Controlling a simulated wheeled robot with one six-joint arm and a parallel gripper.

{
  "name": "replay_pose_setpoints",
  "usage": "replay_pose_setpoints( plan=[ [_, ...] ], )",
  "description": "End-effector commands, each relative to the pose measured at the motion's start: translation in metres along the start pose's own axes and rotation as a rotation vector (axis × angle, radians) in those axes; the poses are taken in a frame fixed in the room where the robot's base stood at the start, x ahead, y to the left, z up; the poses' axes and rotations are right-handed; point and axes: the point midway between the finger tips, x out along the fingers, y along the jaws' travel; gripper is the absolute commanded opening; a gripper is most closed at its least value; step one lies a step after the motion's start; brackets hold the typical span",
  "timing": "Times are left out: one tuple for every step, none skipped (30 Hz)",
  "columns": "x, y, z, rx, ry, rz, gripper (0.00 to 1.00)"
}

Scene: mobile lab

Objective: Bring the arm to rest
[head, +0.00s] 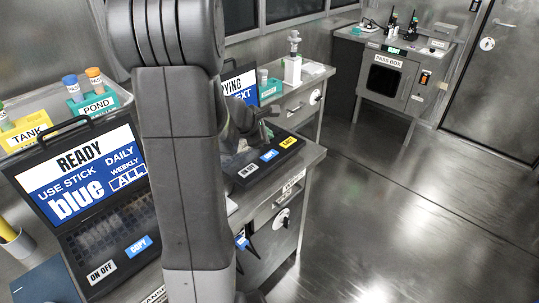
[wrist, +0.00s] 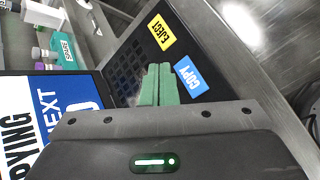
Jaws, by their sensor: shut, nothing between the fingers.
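My arm rises through the middle of the head view and hides part of the counter. My gripper (wrist: 160,70) shows in the wrist view with its two green fingers together and nothing between them. It is over the keyboard of the second laptop-like device (wrist: 125,70), close to the yellow EJECT label (wrist: 161,36) and the blue COPY label (wrist: 190,75). In the head view this device (head: 285,152) is partly behind my arm. I cannot tell whether the fingertips touch it.
A first device (head: 75,168) with a READY screen stands at the left, near tubes in the TANK (head: 28,131) and POND (head: 97,104) holders. The pass box (head: 388,82) is far right. The floor (head: 400,220) at right is clear.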

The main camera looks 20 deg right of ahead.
Motion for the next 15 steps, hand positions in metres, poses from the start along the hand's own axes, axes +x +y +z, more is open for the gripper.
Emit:
replay_pose_setpoints(
  plan=[
    [0.000, 0.000, 0.000, 0.000, 0.000, 0.000, 0.00],
    [0.000, 0.000, 0.000, 0.000, 0.000, 0.000, 0.00],
    [0.000, 0.000, 0.000, 0.000, 0.000, 0.000, 0.00],
    [0.000, 0.000, 0.000, 0.000, 0.000, 0.000, 0.00],
    [0.000, 0.000, 0.000, 0.000, 0.000, 0.000, 0.00],
    [0.001, -0.001, -0.001, 0.000, 0.000, 0.000, 0.00],
    [0.001, -0.001, -0.001, 0.000, 0.000, 0.000, 0.00],
    [0.002, -0.001, -0.001, 0.000, 0.000, 0.000, 0.00],
    [0.003, -0.002, -0.002, 0.000, 0.000, 0.000, 0.00],
    [0.004, -0.003, -0.003, -0.001, 0.000, 0.000, 0.00],
    [0.005, -0.004, -0.004, -0.001, 0.000, -0.001, 0.00],
    [0.007, -0.005, -0.005, -0.001, 0.000, -0.001, 0.00],
    [0.009, -0.006, -0.006, -0.001, 0.000, -0.001, 0.00],
    [0.011, -0.008, -0.008, -0.002, 0.000, -0.001, 0.00],
    [0.013, -0.010, -0.010, -0.002, 0.000, -0.001, 0.00]
  ],
)
